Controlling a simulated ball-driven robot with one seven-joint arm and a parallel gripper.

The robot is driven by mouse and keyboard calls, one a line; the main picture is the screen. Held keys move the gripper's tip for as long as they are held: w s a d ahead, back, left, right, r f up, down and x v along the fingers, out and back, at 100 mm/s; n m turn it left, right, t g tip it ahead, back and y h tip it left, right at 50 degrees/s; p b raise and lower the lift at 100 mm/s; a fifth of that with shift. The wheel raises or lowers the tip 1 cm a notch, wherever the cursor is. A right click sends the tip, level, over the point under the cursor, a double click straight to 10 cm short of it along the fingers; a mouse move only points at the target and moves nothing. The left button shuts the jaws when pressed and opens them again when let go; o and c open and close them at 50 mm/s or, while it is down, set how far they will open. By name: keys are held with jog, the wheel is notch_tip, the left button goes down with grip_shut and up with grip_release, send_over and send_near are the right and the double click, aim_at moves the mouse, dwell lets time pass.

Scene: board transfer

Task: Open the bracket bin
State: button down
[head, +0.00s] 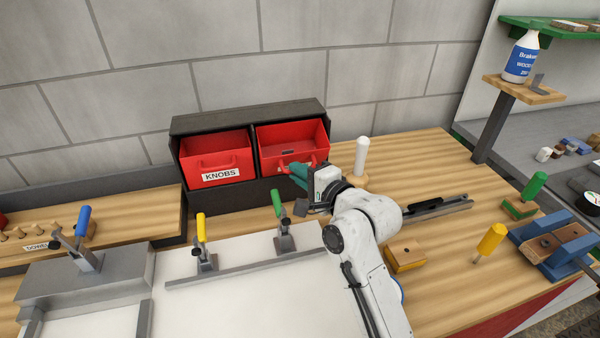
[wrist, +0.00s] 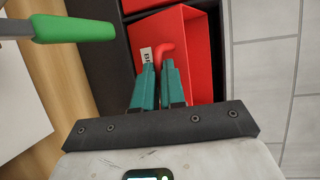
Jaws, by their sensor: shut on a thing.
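The bracket bin is the right-hand red bin (head: 308,133) in the dark cabinet (head: 245,116). It also shows in the wrist view (wrist: 190,25). Its front label (wrist: 146,55) is mostly hidden by my fingers. My gripper (head: 298,172) is in front of this bin, with its teal fingers shut on the red handle (wrist: 164,48). In the wrist view the gripper (wrist: 160,68) closes around one part of the handle.
A red bin labelled KNOBS (head: 215,160) sits to the left. A green-handled clamp (head: 280,225) stands close below my gripper, and its handle (wrist: 75,28) shows in the wrist view. A yellow-handled clamp (head: 203,240) is further left. A white peg (head: 361,157) stands just right.

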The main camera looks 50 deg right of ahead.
jog(key=shift+s+a+f+t+b, duration=0.2)
jog(key=shift+s+f, duration=0.1)
jog(key=shift+f, duration=0.35)
jog(key=shift+s+a+f+t+b, duration=0.2)
jog(key=shift+s+f, duration=0.05)
jog(key=shift+f, duration=0.35)
jog(key=c, duration=1.2)
grip_release()
